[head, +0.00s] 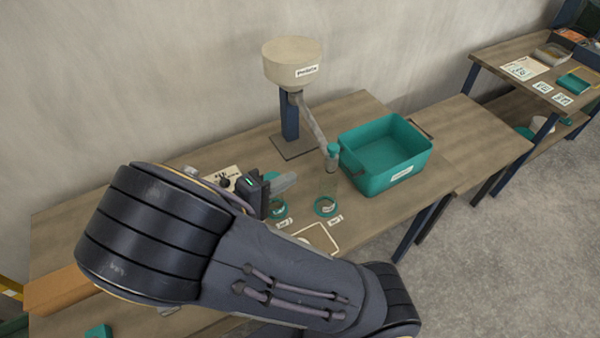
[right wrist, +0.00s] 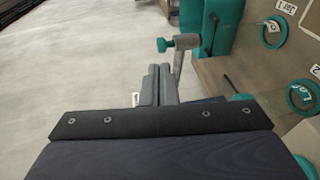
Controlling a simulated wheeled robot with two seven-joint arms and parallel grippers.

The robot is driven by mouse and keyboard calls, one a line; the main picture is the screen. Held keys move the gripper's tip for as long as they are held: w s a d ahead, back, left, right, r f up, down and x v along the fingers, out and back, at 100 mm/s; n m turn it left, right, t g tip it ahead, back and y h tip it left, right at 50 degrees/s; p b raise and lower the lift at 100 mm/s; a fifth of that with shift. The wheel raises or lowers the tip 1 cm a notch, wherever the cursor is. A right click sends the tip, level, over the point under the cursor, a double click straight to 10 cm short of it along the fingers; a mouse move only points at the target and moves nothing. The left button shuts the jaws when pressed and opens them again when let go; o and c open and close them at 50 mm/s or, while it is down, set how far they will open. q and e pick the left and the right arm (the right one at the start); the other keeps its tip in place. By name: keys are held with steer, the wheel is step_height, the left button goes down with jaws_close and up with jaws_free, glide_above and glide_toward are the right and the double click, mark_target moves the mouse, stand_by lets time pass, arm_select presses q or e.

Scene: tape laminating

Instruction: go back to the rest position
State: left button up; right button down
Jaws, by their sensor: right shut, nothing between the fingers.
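My right gripper (head: 288,182) is shut and empty. It hangs over the table's middle in the head view, behind my own large dark arm, which hides much of the table's front. In the right wrist view its two grey fingers (right wrist: 158,85) lie together with nothing between them. My left gripper is not in view.
A cream hopper (head: 291,64) stands on a blue post, its grey sloping tube (head: 313,124) ending at a teal valve (head: 333,150). A teal bin (head: 386,156) stands right of it. Teal rings (head: 326,207) with label cards lie in front. A second table (head: 497,53) stands at far right.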

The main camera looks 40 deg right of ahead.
steer(key=shift+s+a, duration=0.1)
steer(key=shift+a, duration=0.6)
steer(key=shift+s+r, duration=0.1)
steer(key=s+f+m+g+y, duration=0.1)
steer(key=s+f+g+y, duration=0.4)
steer(key=s+y, duration=0.55)
step_height(320, 180, up, 9)
steer(key=s+a+m+t+y, duration=0.1)
steer(key=a+t+y, duration=0.1)
steer(key=t+y, duration=0.7)
steer(key=shift+s+r, duration=0.2)
steer(key=shift+s, duration=0.05)
